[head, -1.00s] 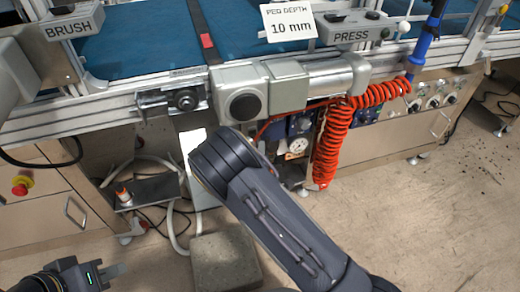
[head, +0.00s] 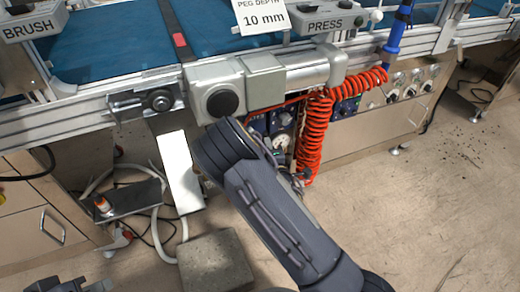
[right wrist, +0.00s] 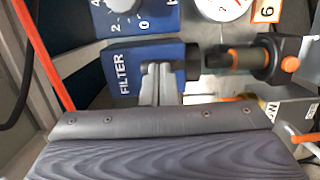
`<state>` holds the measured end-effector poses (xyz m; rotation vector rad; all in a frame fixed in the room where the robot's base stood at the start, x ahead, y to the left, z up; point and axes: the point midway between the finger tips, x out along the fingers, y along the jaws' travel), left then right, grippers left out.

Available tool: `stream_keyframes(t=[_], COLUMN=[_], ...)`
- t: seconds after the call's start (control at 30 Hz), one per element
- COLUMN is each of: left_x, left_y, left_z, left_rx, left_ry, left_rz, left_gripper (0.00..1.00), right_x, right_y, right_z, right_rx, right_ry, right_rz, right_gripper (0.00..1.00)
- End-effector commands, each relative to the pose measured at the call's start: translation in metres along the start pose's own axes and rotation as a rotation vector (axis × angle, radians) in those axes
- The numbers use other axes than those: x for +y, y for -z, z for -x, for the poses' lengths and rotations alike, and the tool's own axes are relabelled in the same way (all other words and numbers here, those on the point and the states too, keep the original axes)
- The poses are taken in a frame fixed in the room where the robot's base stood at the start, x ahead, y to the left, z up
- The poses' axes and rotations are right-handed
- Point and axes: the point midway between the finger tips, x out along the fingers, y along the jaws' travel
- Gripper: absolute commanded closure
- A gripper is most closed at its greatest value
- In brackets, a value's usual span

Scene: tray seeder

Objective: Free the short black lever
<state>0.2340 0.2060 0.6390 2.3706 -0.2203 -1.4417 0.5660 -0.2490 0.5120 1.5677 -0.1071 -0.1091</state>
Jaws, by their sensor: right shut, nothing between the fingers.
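In the right wrist view a blue block marked FILTER (right wrist: 122,76) fills the middle. A short black piece (right wrist: 193,62) stands at its right end; it may be the short black lever, but I cannot tell for sure. My right gripper (right wrist: 158,72) is shut and empty, its grey fingertips in front of the FILTER block and left of the black piece. I cannot tell whether they touch. In the head view my right forearm and wrist hide most of this panel. My left gripper (head: 98,286) is at the bottom left edge, mostly cut off.
A blue dial (right wrist: 138,18) and a white gauge (right wrist: 224,8) sit above the block. A black and orange fitting (right wrist: 262,60) is to the right. A red coiled hose (head: 315,135) hangs beside my wrist. A grey block (head: 215,262) lies on the floor, which is open to the right.

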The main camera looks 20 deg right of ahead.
Motion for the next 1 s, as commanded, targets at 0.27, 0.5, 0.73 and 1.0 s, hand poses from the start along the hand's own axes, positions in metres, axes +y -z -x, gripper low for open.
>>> stream_keyframes(t=[0.27, 0.5, 0.73, 1.0], left_x=[-0.002, -0.003, -0.003, -0.003], left_y=[-0.002, -0.003, -0.003, -0.003], left_z=[-0.005, -0.006, -0.006, -0.006], left_rx=[0.000, 0.000, 0.000, 0.000], left_ry=[0.000, 0.000, 0.000, 0.000], left_rz=[0.000, 0.000, 0.000, 0.000], left_gripper=[0.78, 0.78, 0.78, 0.78], right_x=[0.000, 0.000, 0.001, 0.001], right_y=[-0.018, -0.024, -0.026, -0.027], right_z=[-0.008, -0.011, -0.012, -0.013], right_rx=[-0.002, -0.001, -0.002, -0.005], right_ry=[-0.002, -0.002, -0.002, -0.003], right_rz=[0.000, 0.000, 0.000, 0.000], right_gripper=[1.00, 1.00, 1.00, 1.00])
